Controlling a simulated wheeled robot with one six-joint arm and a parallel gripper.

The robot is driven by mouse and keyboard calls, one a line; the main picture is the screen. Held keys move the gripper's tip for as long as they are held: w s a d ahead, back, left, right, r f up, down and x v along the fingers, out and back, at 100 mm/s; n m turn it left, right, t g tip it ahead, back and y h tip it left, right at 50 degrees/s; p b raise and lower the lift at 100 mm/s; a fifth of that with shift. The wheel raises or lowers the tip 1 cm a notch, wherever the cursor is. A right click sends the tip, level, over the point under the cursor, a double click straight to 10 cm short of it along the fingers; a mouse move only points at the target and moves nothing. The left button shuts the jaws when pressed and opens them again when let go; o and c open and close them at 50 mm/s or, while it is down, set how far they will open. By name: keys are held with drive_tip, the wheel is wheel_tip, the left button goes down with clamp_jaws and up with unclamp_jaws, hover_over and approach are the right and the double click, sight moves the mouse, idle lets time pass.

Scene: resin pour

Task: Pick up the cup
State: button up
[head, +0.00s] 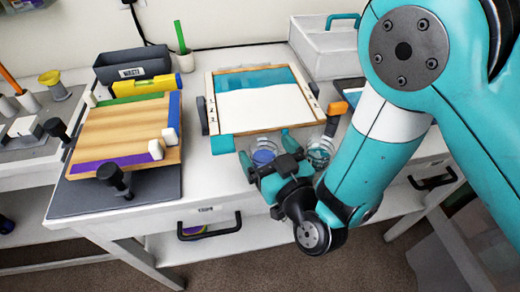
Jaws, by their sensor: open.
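A clear cup with blue-purple contents (263,157) stands near the front edge of the white table, just below the framed panel. My gripper (267,153) is open, with one teal finger to the left of this cup and the other to its right. The cup shows between the fingers; whether they touch it I cannot tell. The cup's lower part is hidden by my gripper. A second clear cup (320,151) stands to the right, partly behind my arm, and looks empty.
A framed panel (262,122), half teal and half white, lies behind the cups. A wooden board with coloured edge strips (125,130) sits on a dark mat to the left. An orange-ended tool (337,108) lies close to the right-hand cup. The drawer handle (210,228) juts out below the tabletop.

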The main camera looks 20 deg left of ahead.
drive_tip(key=shift+s+a, duration=0.15)
drive_tip(key=shift+a, duration=0.1)
drive_tip(key=shift+c, duration=1.1)
drive_tip(key=shift+a, duration=0.1)
drive_tip(key=c, duration=0.8)
drive_tip(key=shift+s+r, duration=0.1)
